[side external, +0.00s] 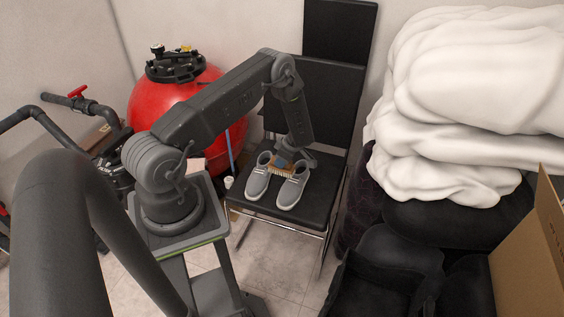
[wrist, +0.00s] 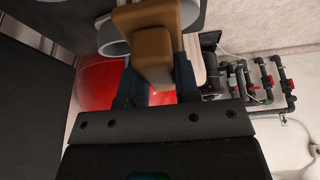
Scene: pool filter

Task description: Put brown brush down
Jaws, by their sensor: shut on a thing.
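The brown brush (side external: 282,168) is between the two grey shoes on the chair seat in the side view, with its pale bristles facing down. My gripper (side external: 286,157) is above the seat at the heel end of the shoes, shut on the brush. In the wrist view the brush (wrist: 152,58) shows as a brown wooden block between the fingers of my gripper (wrist: 158,90). The left shoe (side external: 258,182) and right shoe (side external: 291,189) stand side by side, upright. I cannot tell whether the bristles touch the seat or the shoes.
The black chair seat (side external: 250,207) has free room around the shoes, and its backrest (side external: 330,95) rises behind. A red filter tank (side external: 150,103) stands left. White folded bedding (side external: 470,70) lies on dark bags at right. A cardboard box (side external: 530,255) is at the right edge.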

